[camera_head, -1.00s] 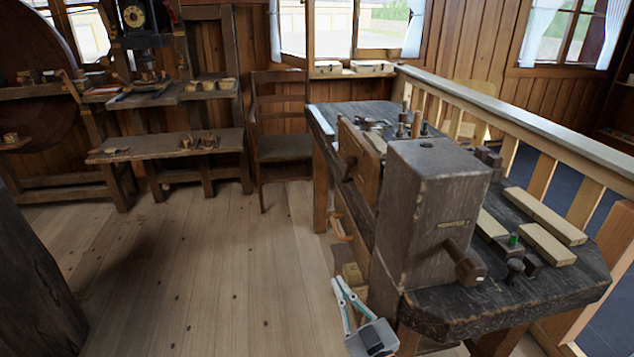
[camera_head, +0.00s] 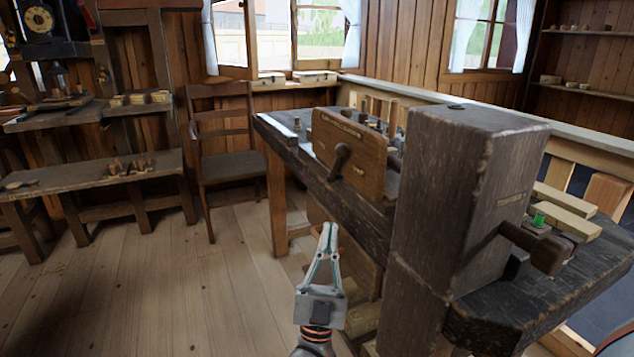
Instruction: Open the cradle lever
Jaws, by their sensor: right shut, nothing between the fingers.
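A dark lever (camera_head: 340,158) sits on the front of an upright brown wooden board (camera_head: 362,178), which is fixed along the near side of the workbench (camera_head: 300,153). A second, thick dark handle (camera_head: 532,248) sticks out of the big grey-brown wooden block (camera_head: 455,185). I cannot tell for certain which of them is the cradle lever. My right gripper (camera_head: 329,232) is shut and empty, pointing up in front of the bench, below the board and apart from both handles. My left gripper is not in view.
The block stands tall at the right and hides part of the bench top. A green-topped piece (camera_head: 539,218) and pale wooden bars (camera_head: 563,204) lie behind it. A chair (camera_head: 222,145) and a low bench (camera_head: 95,172) stand at left. The floor between is clear.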

